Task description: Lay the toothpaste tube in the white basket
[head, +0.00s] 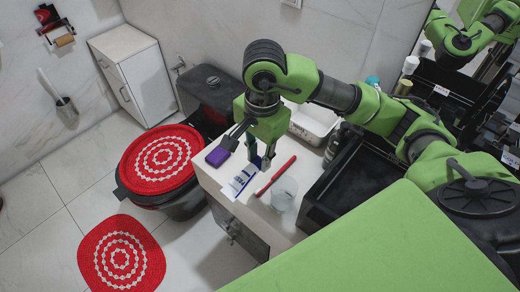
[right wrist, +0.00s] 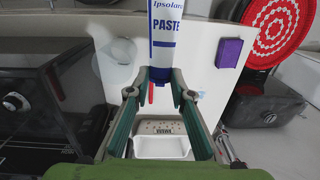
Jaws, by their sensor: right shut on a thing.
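The toothpaste tube (head: 240,183) is white with blue lettering and shows at the front of the counter in the head view. It also fills the top of the right wrist view (right wrist: 165,27), with its blue cap end between my fingers. My right gripper (head: 262,163) is shut on this end of the tube; its fingers also show in the wrist view (right wrist: 160,88). I cannot tell whether the tube touches the counter. The white basket (head: 318,117) stands behind the gripper, partly hidden by my right arm. It also shows in the wrist view (right wrist: 161,149). My left gripper is not in view.
A red stick-like thing (head: 277,175) and a clear glass (head: 284,194) are right of the tube on the counter (head: 237,205). A purple block (head: 217,156) is at the left edge.

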